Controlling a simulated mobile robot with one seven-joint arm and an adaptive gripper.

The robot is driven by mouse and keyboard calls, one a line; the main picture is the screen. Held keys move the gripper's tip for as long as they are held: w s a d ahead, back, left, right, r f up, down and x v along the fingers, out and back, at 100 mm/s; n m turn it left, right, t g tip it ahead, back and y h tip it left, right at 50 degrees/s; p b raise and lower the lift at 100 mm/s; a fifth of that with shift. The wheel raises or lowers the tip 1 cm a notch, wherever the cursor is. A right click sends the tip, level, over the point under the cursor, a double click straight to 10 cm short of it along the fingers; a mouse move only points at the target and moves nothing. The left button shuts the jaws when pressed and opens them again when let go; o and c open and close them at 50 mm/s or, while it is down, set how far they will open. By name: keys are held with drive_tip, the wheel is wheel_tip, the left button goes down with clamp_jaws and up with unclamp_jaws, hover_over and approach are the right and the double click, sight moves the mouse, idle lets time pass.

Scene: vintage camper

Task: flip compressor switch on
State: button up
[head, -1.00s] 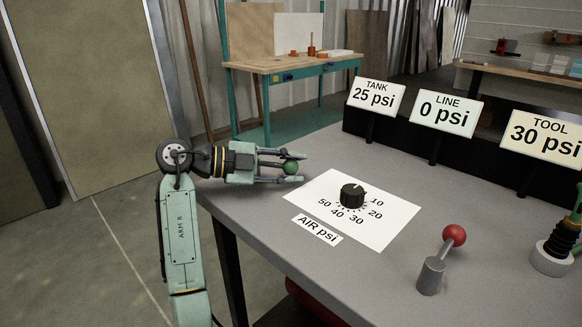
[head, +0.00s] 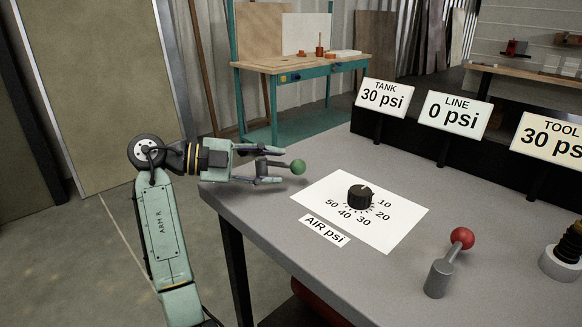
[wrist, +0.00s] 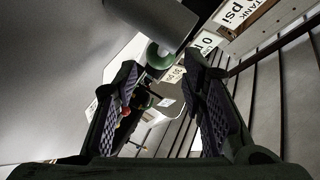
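A lever with a green knob (head: 297,167) stands at the far left edge of the grey bench, its grey stem (head: 274,163) leaning right. No label on it is readable. My gripper (head: 282,165) is open, its two fingers apart on either side of the stem, with the knob just beyond the fingertips. In the wrist view the green knob (wrist: 158,58) shows past a grey cylinder (wrist: 150,20), and the two dark finger pads are apart. The TANK sign (head: 384,97) reads 30 psi, and the LINE sign (head: 454,115) reads 0 psi.
A black dial (head: 360,197) on a white AIR psi sheet lies right of the gripper. A red-knobbed lever (head: 461,238) stands nearer the front. The TOOL sign (head: 552,139) is at the right. A wooden workbench (head: 300,62) stands behind. Open floor lies left.

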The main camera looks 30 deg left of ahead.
drive_tip(key=v, duration=0.5)
drive_tip(key=shift+s+a, duration=0.25)
idle(0.3)
